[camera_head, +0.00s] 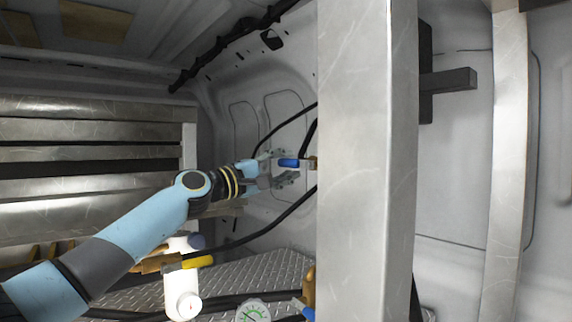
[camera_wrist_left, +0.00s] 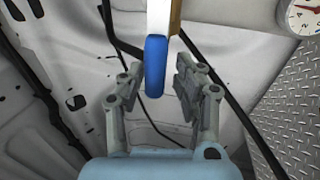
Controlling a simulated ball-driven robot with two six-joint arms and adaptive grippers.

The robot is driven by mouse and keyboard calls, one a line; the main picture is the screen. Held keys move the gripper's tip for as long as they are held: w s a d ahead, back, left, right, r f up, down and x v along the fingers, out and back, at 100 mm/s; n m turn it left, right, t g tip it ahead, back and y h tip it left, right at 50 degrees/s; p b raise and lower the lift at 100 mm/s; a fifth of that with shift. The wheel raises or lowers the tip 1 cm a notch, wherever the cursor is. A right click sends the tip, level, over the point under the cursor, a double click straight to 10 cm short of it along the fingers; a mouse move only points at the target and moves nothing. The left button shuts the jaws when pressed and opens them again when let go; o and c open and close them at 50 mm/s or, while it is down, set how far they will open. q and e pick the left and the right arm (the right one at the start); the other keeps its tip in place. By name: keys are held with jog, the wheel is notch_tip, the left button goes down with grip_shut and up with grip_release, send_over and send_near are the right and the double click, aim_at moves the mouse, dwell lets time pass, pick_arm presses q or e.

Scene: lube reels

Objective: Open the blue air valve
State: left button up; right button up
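The blue air valve handle (camera_head: 289,162) sticks out to the left from behind the large metal post in the head view. In the left wrist view the blue handle (camera_wrist_left: 155,66) points down between the two fingers, with a brass and white part at its top. My left gripper (camera_head: 284,168) is open around the handle, one finger on each side. In the left wrist view the left gripper (camera_wrist_left: 157,82) shows gaps between the handle and both fingers, the left gap looking smaller. The valve body is mostly hidden by the post. My right gripper is in neither view.
A wide metal post (camera_head: 366,160) stands just right of the valve. Black hoses (camera_head: 270,232) run behind the gripper. Below are a yellow-handled valve (camera_head: 197,262), a white cylinder (camera_head: 182,290) and a gauge (camera_head: 253,311). Metal slats (camera_head: 80,130) fill the left.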

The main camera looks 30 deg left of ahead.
pick_arm(q)
jog(key=shift+o, duration=0.5)
jog(key=shift+w, duration=0.2)
jog(key=shift+d+r, duration=0.1)
jog(key=shift+d, duration=0.05)
jog(key=v, duration=0.7)
jog(key=shift+s, duration=0.2)
